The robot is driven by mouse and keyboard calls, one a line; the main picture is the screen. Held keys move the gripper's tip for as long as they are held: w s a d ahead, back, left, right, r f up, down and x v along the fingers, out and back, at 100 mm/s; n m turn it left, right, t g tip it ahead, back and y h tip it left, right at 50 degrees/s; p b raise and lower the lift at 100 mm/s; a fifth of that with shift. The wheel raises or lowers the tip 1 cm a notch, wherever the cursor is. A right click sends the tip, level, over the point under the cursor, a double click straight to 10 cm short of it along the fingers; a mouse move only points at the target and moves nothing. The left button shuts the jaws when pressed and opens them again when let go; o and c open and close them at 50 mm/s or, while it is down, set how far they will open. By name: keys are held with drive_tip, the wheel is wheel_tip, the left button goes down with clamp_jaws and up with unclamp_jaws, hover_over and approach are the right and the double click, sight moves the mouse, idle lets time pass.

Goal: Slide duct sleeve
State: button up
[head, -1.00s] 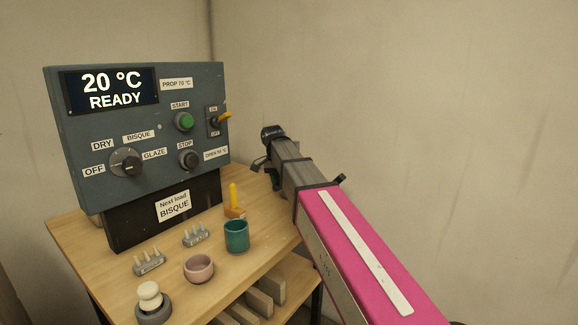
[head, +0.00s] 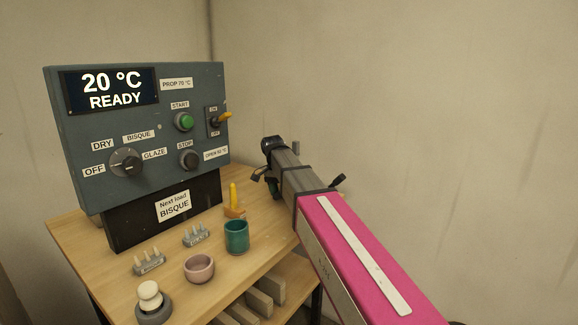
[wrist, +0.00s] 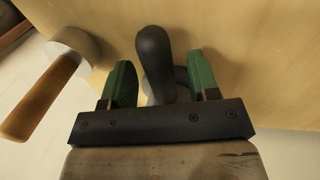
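My gripper (wrist: 162,66) has two green fingers standing apart. In the wrist view a dark rounded handle (wrist: 154,50) with a grey round base rises between them, with a gap on each side. I cannot tell whether this handle belongs to the duct sleeve; no part is clearly marked as the sleeve.
The wrist view shows a wooden handle with a pale disc (wrist: 75,42) at left. The bench (head: 215,275) holds a control panel (head: 140,140), a teal cup (head: 236,237), a pink bowl (head: 199,269) and small cone stands (head: 150,263). Bare wall lies to the right.

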drive_tip(key=shift+r, duration=0.15)
wheel_tip(320, 180, up, 7)
drive_tip(key=a, duration=0.1)
drive_tip(key=shift+w+f, duration=0.2)
drive_tip(key=shift+w, duration=0.25)
idle(0.5)
drive_tip(key=shift+s, duration=0.1)
